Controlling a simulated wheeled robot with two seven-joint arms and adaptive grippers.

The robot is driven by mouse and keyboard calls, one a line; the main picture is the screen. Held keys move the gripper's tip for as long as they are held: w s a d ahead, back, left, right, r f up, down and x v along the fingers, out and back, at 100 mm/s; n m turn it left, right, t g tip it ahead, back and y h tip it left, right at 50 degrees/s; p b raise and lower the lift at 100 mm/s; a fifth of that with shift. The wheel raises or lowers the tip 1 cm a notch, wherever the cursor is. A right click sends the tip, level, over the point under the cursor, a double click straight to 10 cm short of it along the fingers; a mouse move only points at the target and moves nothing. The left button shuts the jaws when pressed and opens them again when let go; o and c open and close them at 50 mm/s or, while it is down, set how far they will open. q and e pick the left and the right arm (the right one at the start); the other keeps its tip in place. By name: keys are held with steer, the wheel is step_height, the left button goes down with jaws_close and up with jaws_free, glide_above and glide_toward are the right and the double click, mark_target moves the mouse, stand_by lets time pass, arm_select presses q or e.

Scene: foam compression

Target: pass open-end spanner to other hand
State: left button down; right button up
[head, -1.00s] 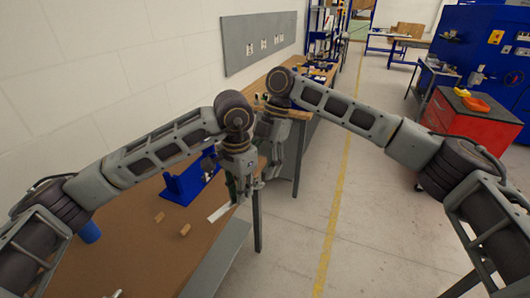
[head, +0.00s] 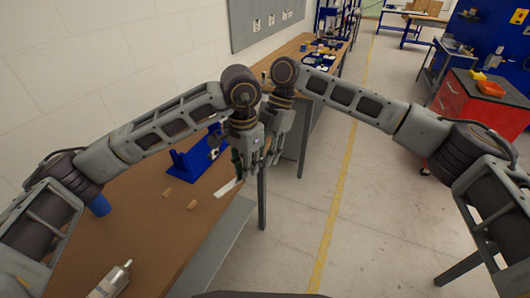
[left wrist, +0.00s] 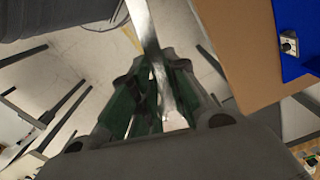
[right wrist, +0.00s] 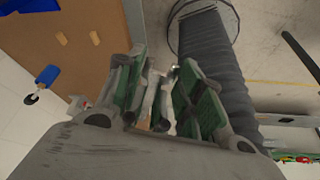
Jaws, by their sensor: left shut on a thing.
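The open-end spanner (left wrist: 145,28) is a bright metal bar in the left wrist view, running up out of my left gripper (left wrist: 158,75). My left gripper is shut on it, and its fingers hide part of it. In the head view, my left gripper (head: 245,165) and right gripper (head: 273,150) are side by side off the bench's right edge, the right one partly hidden behind. In the right wrist view, my right gripper (right wrist: 163,85) has its green-padded fingers apart. Some metal shows between them, but I cannot tell whether it is the spanner or whether it touches.
The brown bench (head: 150,235) carries a blue stand (head: 190,160), two small wooden blocks (head: 192,205), a blue cup (head: 99,205) and a silver bottle (head: 112,280). A pale strip (head: 226,189) shows near the bench edge. Open floor lies to the right.

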steer(key=shift+c, duration=1.1)
arm_select(q)
steer(key=c, duration=1.9)
jaws_free()
arm_select(e)
steer(key=shift+c, duration=0.9)
arm_select(q)
steer(key=o, duration=0.6)
steer(key=shift+r, duration=0.1)
steer(key=shift+r, duration=5.9)
